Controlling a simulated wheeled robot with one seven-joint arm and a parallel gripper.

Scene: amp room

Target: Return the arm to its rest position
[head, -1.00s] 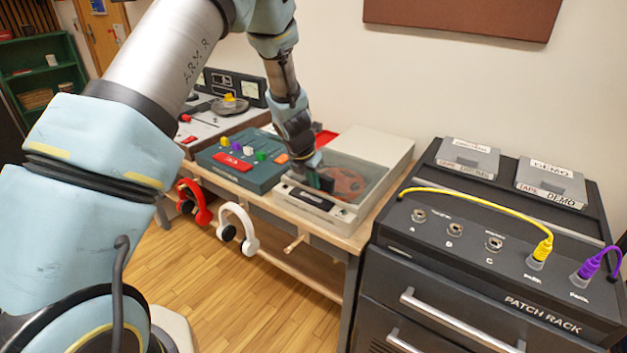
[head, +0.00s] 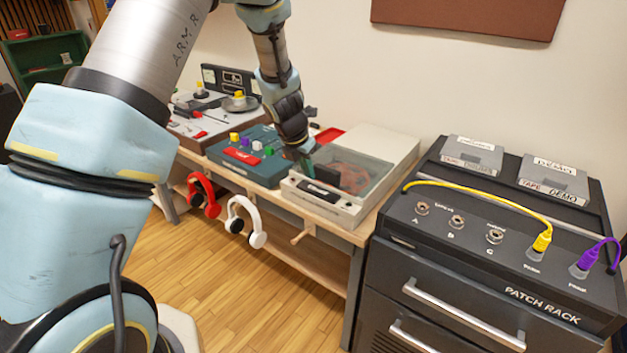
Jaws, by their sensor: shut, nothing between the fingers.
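My arm reaches from the left side of the head view over the workbench. My gripper (head: 306,168) points down at the near left part of the tape deck with the clear lid (head: 352,170). It is shut with nothing in it. I cannot tell whether its fingertips touch the deck or hover just above it. The lid looks closed, with a reddish-brown shape visible under it.
Left of the deck is a mixer (head: 248,155) with coloured knobs. Red headphones (head: 203,195) and white headphones (head: 245,220) hang at the bench front. The patch rack (head: 480,280) stands at right, with a yellow cable (head: 480,192) and a purple cable (head: 596,250).

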